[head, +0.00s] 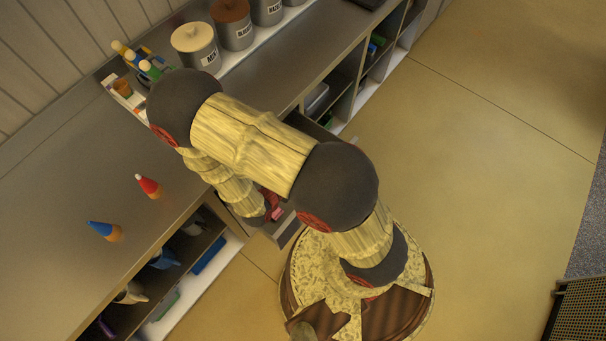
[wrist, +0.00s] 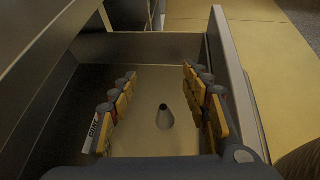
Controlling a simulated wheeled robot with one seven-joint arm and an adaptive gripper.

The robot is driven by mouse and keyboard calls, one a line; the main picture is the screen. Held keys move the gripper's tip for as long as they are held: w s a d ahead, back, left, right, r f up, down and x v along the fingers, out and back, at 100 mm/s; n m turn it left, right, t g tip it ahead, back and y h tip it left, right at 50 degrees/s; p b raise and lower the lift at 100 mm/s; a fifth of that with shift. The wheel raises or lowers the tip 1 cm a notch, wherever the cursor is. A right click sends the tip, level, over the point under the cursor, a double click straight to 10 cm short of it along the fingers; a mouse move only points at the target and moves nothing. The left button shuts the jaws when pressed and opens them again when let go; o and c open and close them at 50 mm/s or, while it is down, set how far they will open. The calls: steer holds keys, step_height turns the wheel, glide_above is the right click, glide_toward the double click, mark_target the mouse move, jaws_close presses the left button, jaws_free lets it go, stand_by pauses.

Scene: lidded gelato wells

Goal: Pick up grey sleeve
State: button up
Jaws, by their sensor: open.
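A small grey, tapered, hollow piece, which looks like the grey sleeve (wrist: 165,117), stands upright in an open drawer (wrist: 140,45) in the wrist view. Its dark opening faces up. My gripper (wrist: 160,78) is open, with one yellow-and-grey finger to the left of the grey piece and one to the right. Clear space shows between the piece and both fingers. In the head view the drawer (head: 288,230) is pulled out from under the counter, and my arm hides most of its inside, with the grey piece not visible there.
The drawer walls stand close to both fingers; a white label (wrist: 95,132) is at the left. On the counter (head: 60,190) are a blue-topped cone (head: 102,230), a red-topped cone (head: 148,186), a cone tray (head: 122,88) and lidded wells (head: 195,45). Open floor lies right.

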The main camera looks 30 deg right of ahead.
steer(key=shift+n, duration=0.5)
steer(key=f+b, duration=0.3)
steer(key=f, duration=0.2)
steer(key=f+b, duration=0.3)
steer(key=f, duration=0.1)
steer(key=shift+s+a+f, duration=0.2)
steer(key=shift+f, duration=0.2)
steer(key=shift+b+x, duration=1.45)
steer(key=shift+x, duration=2.25)
steer(key=shift+w+r, duration=0.1)
steer(key=shift+c, duration=0.7)
steer(key=c, duration=0.7)
